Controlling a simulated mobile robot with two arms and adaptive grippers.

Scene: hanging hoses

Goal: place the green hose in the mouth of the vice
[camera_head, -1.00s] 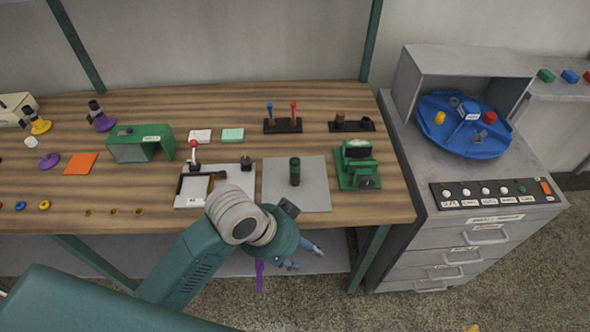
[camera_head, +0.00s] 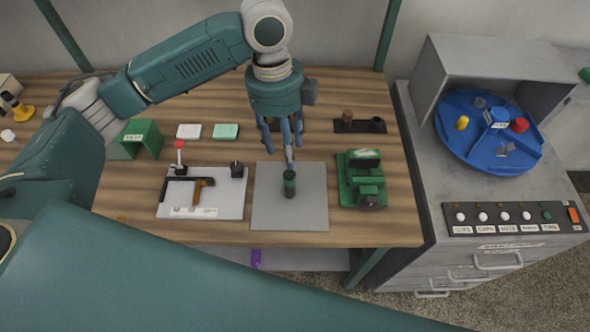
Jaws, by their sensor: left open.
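A short dark green upright cylinder (camera_head: 290,184), which looks like the green hose, stands on a grey plate (camera_head: 310,216) near the table's front. The green vice (camera_head: 364,200) stands right of the plate; its mouth is hard to make out from above. My left gripper (camera_head: 279,154) points down just behind the cylinder in the picture, its blue-grey fingers apart and empty. One fingertip is close to the cylinder's top; I cannot tell whether they touch. My right gripper is not in view.
Left of the plate is a white board (camera_head: 226,207) with a red-knobbed lever. A dark two-hole rack (camera_head: 352,127) stands behind the vice. A grey cabinet with a blue turntable (camera_head: 468,157) stands at the right. A purple strip (camera_head: 256,259) hangs below the table edge.

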